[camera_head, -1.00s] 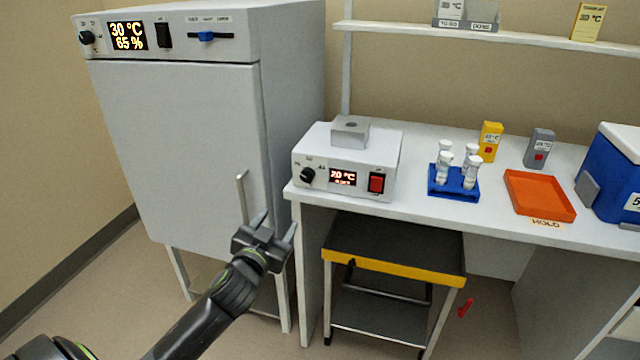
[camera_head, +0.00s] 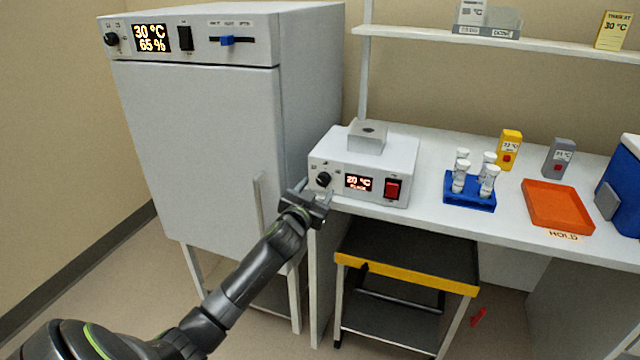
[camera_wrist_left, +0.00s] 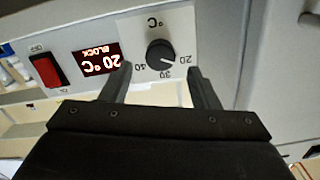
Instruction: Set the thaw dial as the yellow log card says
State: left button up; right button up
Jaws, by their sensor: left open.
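The thaw block (camera_head: 340,155) is a white box on the bench with a black dial (camera_head: 323,180) at its front left. Its red display (camera_head: 358,182) reads 20 °C. In the wrist view the dial (camera_wrist_left: 160,55) sits on a plate marked 20, 30 and 40, upside down; its pale pointer faces about the 20. My left gripper (camera_head: 313,188) is open just in front of the dial, one finger to each side in the wrist view; contact cannot be told. The yellow log card (camera_head: 613,30) stands on the upper shelf; its number is too small to read surely.
A red switch (camera_head: 393,189) is right of the display. A tall incubator (camera_head: 200,150) stands close on the left. The blue tube rack (camera_head: 469,203) and orange tray (camera_head: 556,206) are farther right. A dark cart (camera_head: 410,250) with a yellow edge is below the bench.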

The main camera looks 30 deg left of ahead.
aim_at(322, 181)
pick_arm(q)
jog(key=shift+x, duration=1.75)
jog(key=c, duration=1)
jog(key=shift+o, duration=0.2)
